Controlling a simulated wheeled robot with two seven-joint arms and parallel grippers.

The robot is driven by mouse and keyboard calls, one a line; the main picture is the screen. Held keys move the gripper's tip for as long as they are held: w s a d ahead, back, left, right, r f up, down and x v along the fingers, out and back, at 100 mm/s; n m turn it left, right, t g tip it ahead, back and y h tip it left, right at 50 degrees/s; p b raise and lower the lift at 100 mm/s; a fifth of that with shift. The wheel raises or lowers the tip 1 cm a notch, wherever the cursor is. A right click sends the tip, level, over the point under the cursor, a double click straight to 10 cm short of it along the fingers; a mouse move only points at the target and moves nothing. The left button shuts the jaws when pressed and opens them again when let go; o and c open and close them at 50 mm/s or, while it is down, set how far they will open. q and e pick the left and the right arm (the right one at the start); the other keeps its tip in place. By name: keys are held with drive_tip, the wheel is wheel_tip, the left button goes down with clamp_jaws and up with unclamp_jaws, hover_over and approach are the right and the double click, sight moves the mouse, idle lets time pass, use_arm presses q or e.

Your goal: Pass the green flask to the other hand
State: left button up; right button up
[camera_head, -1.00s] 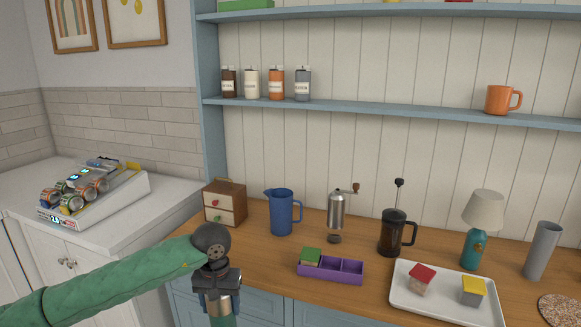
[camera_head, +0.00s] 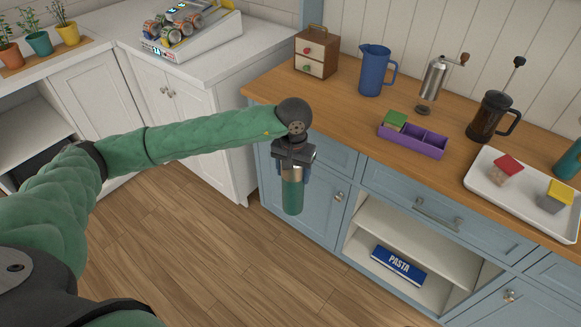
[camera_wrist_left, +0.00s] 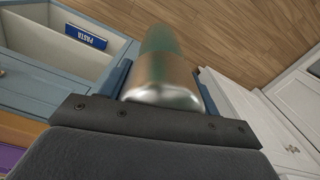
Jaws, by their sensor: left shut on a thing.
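The green flask (camera_head: 292,196) hangs upright in my left gripper (camera_head: 291,170), in front of the blue cabinet and below the counter's front edge. Its silver end is up between the fingers and its green body points down. In the left wrist view the flask (camera_wrist_left: 163,70) lies between the two fingers (camera_wrist_left: 165,88), its metal end nearest the camera. My left gripper is shut on it. My right gripper is not in view.
The wooden counter (camera_head: 345,103) carries a purple box (camera_head: 412,143), a blue pitcher (camera_head: 374,70), a French press (camera_head: 491,116) and a white tray (camera_head: 482,178). A pasta box (camera_head: 398,265) lies in the open shelf below. The floor (camera_head: 190,250) in front is clear.

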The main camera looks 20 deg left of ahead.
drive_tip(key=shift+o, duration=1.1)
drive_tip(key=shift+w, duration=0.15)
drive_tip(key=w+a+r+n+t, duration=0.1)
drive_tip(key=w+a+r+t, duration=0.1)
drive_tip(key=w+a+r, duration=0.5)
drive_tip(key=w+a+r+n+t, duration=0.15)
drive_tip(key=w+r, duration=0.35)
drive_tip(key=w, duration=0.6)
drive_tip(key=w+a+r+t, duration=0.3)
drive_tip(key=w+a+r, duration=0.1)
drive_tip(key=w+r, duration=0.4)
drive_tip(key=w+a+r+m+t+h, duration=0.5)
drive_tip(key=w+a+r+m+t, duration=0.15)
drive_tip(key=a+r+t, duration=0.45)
use_arm(q)
drive_tip(key=w+d+r+m, duration=0.7)
drive_tip(key=w+d+r, duration=0.4)
drive_tip(key=d+r, duration=0.3)
drive_tip(key=shift+w+d+r, duration=0.15)
drive_tip(key=shift+w+d, duration=0.1)
drive_tip(key=shift+d, duration=0.4)
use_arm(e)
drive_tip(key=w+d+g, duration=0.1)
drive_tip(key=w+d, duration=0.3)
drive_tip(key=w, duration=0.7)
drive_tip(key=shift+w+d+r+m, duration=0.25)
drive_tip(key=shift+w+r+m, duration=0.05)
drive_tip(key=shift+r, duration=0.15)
